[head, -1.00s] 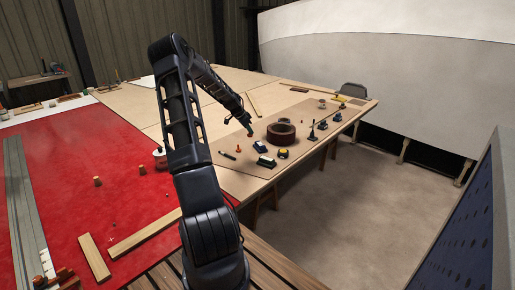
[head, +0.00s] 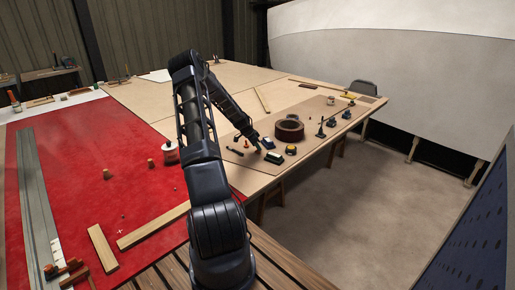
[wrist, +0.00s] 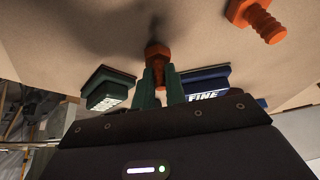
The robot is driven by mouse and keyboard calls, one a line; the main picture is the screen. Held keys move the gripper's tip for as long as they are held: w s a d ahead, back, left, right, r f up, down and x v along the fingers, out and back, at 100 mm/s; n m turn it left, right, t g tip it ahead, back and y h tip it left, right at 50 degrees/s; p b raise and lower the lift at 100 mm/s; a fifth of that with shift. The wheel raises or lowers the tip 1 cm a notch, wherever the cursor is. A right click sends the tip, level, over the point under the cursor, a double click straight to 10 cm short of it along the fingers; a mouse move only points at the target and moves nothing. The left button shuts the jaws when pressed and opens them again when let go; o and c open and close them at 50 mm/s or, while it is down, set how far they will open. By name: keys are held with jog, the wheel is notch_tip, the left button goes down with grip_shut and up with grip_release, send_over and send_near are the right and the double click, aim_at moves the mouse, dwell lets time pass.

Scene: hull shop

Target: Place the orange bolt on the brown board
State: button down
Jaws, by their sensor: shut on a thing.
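My gripper (wrist: 158,85), with green fingertips, is shut on an orange bolt (wrist: 157,53) in the wrist view. In the head view my gripper (head: 257,147) is low over the brown board (head: 312,104), and the held bolt is too small to make out. I cannot tell whether the held bolt touches the board. A second orange bolt (wrist: 257,18) is on the board at the upper right of the wrist view; it also shows just left of my gripper in the head view (head: 246,145).
A green block (wrist: 108,90) and a blue block marked FINE (wrist: 207,84) flank my gripper closely. A dark red ring (head: 289,130), a black and yellow item (head: 291,150) and several dark tools are also on the board. Its far part has bare room.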

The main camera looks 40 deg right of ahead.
jog(key=shift+f, duration=0.15)
jog(key=c, duration=1.9)
grip_release()
jog(key=shift+f, duration=0.1)
jog(key=o, duration=0.5)
jog(key=shift+c, duration=0.2)
